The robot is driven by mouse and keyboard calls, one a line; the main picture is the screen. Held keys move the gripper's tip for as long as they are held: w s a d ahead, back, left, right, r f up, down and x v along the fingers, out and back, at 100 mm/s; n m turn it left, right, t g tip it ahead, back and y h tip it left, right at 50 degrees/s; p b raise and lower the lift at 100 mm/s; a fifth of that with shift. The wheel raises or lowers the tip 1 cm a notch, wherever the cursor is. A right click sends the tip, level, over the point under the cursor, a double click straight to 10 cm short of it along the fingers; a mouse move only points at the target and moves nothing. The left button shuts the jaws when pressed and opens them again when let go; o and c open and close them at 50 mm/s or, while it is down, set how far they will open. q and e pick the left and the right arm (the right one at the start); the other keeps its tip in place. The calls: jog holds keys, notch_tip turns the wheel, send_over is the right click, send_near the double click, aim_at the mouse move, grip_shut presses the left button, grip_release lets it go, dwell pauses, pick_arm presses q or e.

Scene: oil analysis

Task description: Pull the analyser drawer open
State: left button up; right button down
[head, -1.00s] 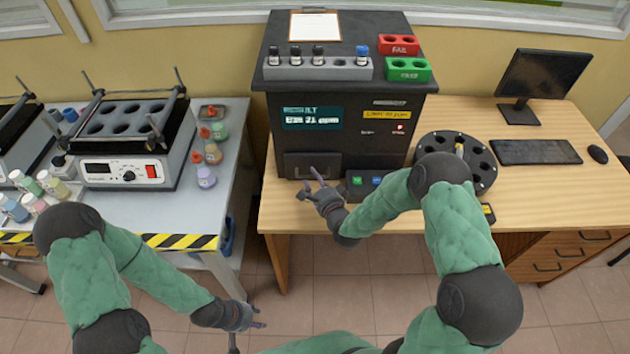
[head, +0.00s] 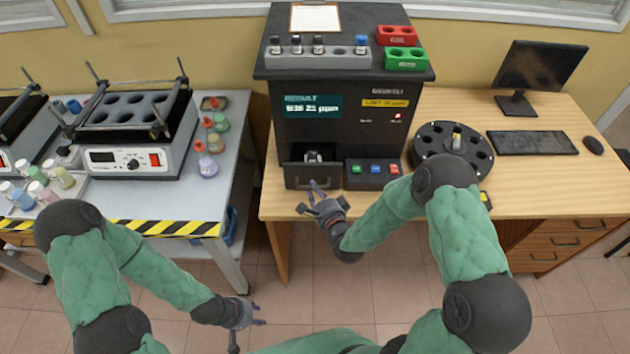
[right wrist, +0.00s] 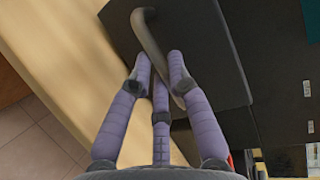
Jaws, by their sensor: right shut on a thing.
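The analyser (head: 340,135) is a large dark box on the wooden desk. Its drawer (head: 298,178) at the lower left stands partly out, and a small dark-and-light item (head: 313,157) shows inside it. My right gripper (head: 310,198) is at the drawer's front. In the right wrist view the gripper (right wrist: 160,65) is shut on the curved drawer handle (right wrist: 148,30), its fingers around the bar. My left gripper (head: 251,326) is open and empty, low over the floor between the two tables.
Green, blue and red buttons (head: 375,168) sit right of the drawer. A black carousel (head: 425,150) stands beside the analyser. A vial rack (head: 345,60), a red block and a green block are on its top. The floor before the desk is clear.

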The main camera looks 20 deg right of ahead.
jog(key=s, duration=0.1)
jog(key=s+a, duration=0.1)
jog(key=s, duration=0.1)
jog(key=shift+s, duration=0.1)
jog(key=c, duration=1.1)
grip_release()
jog(key=shift+d, duration=0.1)
jog(key=shift+c, duration=0.2)
jog(key=v, duration=1.2)
